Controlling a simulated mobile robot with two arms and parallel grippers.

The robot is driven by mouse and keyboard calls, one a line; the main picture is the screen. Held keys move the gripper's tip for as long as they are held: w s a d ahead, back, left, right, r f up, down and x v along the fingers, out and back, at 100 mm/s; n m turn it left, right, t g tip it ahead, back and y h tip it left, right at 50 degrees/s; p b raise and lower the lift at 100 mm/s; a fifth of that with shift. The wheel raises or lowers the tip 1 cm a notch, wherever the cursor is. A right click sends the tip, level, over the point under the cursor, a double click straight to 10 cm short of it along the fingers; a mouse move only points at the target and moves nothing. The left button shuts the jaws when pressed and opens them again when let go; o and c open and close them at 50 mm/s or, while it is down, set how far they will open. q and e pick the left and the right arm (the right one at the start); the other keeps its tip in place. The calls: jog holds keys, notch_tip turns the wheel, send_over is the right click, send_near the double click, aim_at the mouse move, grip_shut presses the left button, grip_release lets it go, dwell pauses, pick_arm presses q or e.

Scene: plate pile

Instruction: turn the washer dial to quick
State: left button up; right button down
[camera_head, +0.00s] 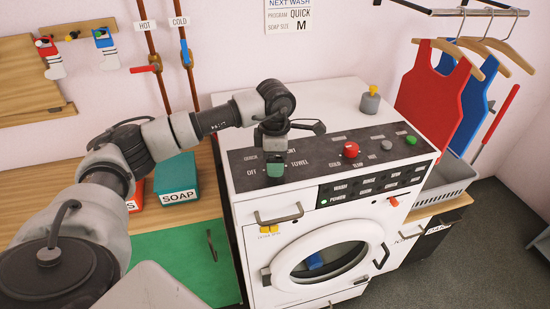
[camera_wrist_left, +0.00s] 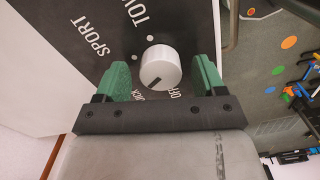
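The washer (camera_head: 262,211) stands ahead with a dark control panel on top. In the left wrist view the white dial (camera_wrist_left: 161,66) sits between the two green fingers of my left gripper (camera_wrist_left: 161,78), with a gap on each side. The dial's dark pointer mark faces down and left, on the side of the partly hidden QUICK label (camera_wrist_left: 132,98); OFF (camera_wrist_left: 174,95) is to its right. SPORT and TOWEL labels lie farther out. In the head view my left gripper (camera_head: 275,165) is over the panel's left part and hides the dial. My right gripper does not show.
A red knob (camera_head: 350,149) and a green button (camera_head: 410,140) sit farther right on the panel. A wall note (camera_head: 292,16) reads QUICK, soap size M. A teal soap box (camera_head: 176,178) stands left of the washer. Red and blue clothes hang at right.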

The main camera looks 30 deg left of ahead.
pick_arm(q)
notch_tip(320, 180, up, 9)
jog(key=b, duration=0.2)
jog(key=shift+r+b, duration=0.2)
jog(key=shift+b, duration=0.1)
jog(key=shift+r, duration=0.7)
